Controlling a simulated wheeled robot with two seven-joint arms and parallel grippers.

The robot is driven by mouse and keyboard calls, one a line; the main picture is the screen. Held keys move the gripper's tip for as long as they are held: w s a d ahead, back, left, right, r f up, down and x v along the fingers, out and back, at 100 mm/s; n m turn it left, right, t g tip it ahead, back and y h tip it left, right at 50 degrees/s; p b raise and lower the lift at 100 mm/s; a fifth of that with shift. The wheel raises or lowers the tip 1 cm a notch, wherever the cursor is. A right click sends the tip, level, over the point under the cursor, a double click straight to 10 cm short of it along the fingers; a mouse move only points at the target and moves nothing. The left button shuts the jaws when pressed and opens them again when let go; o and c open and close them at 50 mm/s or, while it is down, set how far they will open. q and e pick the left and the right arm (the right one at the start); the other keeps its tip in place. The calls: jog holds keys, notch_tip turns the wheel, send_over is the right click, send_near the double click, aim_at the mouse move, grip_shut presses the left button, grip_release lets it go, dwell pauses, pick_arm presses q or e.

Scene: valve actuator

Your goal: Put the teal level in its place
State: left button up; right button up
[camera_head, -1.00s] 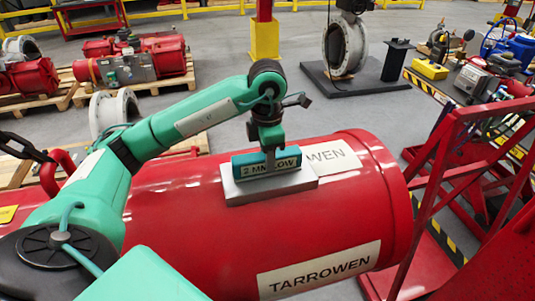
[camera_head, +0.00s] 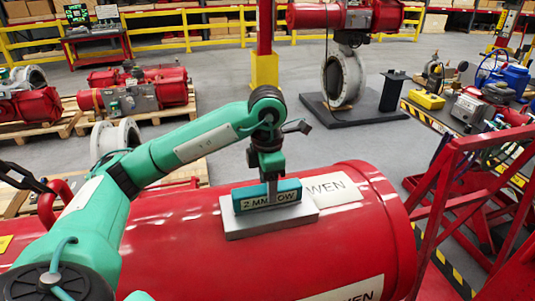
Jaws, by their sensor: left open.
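The teal level (camera_head: 248,196) bears a label that partly reads "2 MM" and "LOW". It rests on a grey block (camera_head: 270,222) on top of the big red cylinder (camera_head: 165,240). My left gripper (camera_head: 271,198) points straight down at the middle of the level, with a finger in front of its face. The gripper is open; the finger behind the level is hidden. My right gripper is not in view.
A red frame (camera_head: 440,190) stands close at the right of the cylinder. A valve disc (camera_head: 343,76) stands on a black base behind. Red actuators (camera_head: 140,90) lie on pallets at the back left. Grey floor is clear between them.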

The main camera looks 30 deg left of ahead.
pick_arm(q)
notch_tip(320, 180, up, 10)
jog(key=shift+r+b, duration=0.15)
jog(key=shift+b, duration=0.25)
dwell(0.4)
dwell(0.6)
